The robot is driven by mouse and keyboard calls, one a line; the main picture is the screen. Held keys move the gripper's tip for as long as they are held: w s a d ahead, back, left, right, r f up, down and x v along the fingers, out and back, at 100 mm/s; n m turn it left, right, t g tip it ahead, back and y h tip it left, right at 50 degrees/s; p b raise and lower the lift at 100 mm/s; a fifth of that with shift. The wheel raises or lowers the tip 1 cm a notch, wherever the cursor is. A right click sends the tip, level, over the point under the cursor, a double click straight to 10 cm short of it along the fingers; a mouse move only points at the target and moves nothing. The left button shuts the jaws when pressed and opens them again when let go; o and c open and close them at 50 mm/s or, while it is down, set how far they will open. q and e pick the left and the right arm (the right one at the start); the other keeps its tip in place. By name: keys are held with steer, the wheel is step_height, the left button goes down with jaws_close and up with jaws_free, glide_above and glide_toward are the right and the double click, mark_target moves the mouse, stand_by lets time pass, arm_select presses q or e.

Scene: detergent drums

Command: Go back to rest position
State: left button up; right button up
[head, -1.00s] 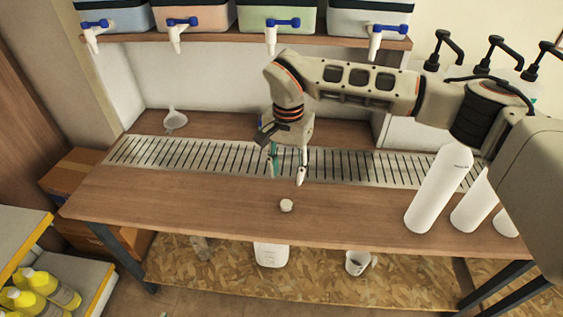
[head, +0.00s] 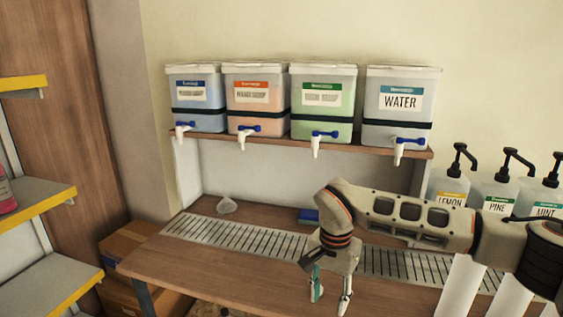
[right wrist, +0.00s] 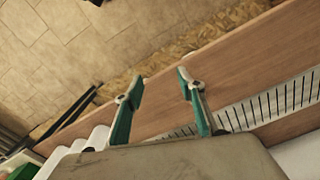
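My right gripper (head: 330,296) hangs over the wooden table (head: 210,272) in the head view, near the metal drain grate. In the right wrist view my right gripper (right wrist: 158,82) has its two green-backed fingers spread apart, with nothing between them. The table edge and the tiled floor lie beyond the fingertips. My right arm reaches in from the right side of the head view. My left gripper is not in view.
Four drums stand on the shelf, including the water drum (head: 399,108). Pump bottles (head: 497,195) and white bottles (head: 460,288) stand right. Yellow-edged shelves (head: 40,205) are left.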

steer(key=s+a+f+m+g+y, duration=0.15)
steer(key=s+a+y, duration=0.25)
steer(key=s+a, duration=0.5)
steer(key=s+a+f+m+g+y, duration=0.1)
steer(key=s+a+m+g+y, duration=0.15)
steer(key=s+a+y, duration=0.55)
steer(key=a+r+m+t+y+p, duration=0.1)
steer(key=a+r+m+t+y, duration=0.1)
steer(key=a+r+m+y, duration=0.9)
steer(key=w+d+f+m+t+h, duration=0.1)
steer(key=w+d+m+t, duration=0.25)
steer(key=m+t, duration=0.35)
steer(key=w+d+f+m+t+h, duration=0.15)
steer(key=d+m+t, duration=0.3)
steer(key=m, duration=0.55)
steer(key=w+d+f+m+t+h, duration=0.3)
steer(key=d+f+m+t+h, duration=0.3)
steer(key=d+f+m+h, duration=0.55)
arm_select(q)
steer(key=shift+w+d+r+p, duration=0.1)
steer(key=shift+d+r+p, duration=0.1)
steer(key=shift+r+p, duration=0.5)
arm_select(e)
steer(key=s+d+f+m+g+h, duration=0.5)
steer(key=s+d+f+m+h, duration=0.1)
steer(key=s+d+f+m, duration=0.9)
step_height(320, 180, down, 5)
steer(key=d+m, duration=0.2)
steer(key=shift+d, duration=0.4)
